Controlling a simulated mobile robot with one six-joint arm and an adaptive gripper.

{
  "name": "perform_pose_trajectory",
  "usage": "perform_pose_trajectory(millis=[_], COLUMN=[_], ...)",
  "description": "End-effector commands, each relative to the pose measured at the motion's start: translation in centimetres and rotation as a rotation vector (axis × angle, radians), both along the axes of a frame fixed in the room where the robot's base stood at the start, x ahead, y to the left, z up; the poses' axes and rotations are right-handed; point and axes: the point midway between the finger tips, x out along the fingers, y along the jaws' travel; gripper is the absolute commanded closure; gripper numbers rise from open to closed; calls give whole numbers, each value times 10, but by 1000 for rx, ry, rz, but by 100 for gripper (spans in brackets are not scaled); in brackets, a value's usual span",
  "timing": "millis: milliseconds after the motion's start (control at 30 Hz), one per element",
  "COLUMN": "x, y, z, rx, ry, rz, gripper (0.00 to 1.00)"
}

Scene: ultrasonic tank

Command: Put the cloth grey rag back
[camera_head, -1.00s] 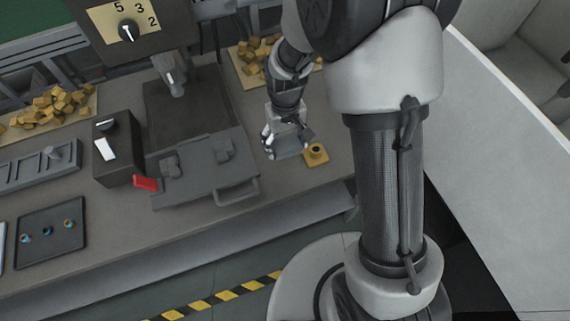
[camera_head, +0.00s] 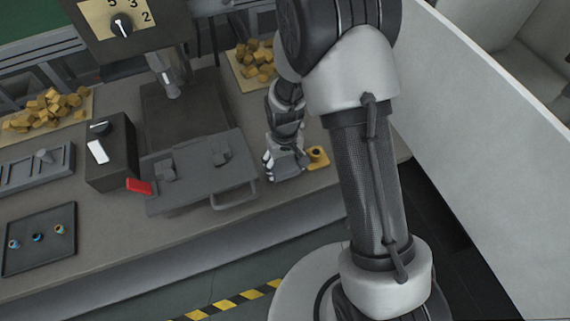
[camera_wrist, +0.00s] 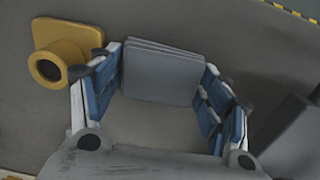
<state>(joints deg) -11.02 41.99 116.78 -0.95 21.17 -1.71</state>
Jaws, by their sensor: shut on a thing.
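The grey rag (camera_wrist: 160,72) shows in the wrist view as a folded, layered square between the blue finger pads. My gripper (camera_wrist: 160,88) is shut on it, with fingers at its left and right sides. In the head view my gripper (camera_head: 283,172) is low over the front part of the bench, right of the grey plate with a handle (camera_head: 205,165). The rag is partly hidden there by the fingers. I cannot tell whether the rag touches the bench.
A yellow block with a round collar (camera_head: 317,157) sits close to the right of my gripper; it also shows in the wrist view (camera_wrist: 62,58). A red lever (camera_head: 138,186), a black control box (camera_head: 110,153) and a dark tray (camera_head: 40,238) lie to the left. Bare bench top separates several of these.

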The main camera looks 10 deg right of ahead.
Motion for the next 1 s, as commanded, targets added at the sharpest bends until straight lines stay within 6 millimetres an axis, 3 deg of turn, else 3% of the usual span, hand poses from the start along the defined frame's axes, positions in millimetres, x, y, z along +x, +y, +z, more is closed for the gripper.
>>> perform_pose_trajectory(millis=[100,133,400,800,1000], x=[0,0,0,0,1], y=[0,0,0,0,0], z=[-4,-4,-3,-2,24], rx=[0,0,0,0,1], ry=[0,1,1,1,-3], rz=[0,0,0,0,0], gripper=[56,29,11,10,10])
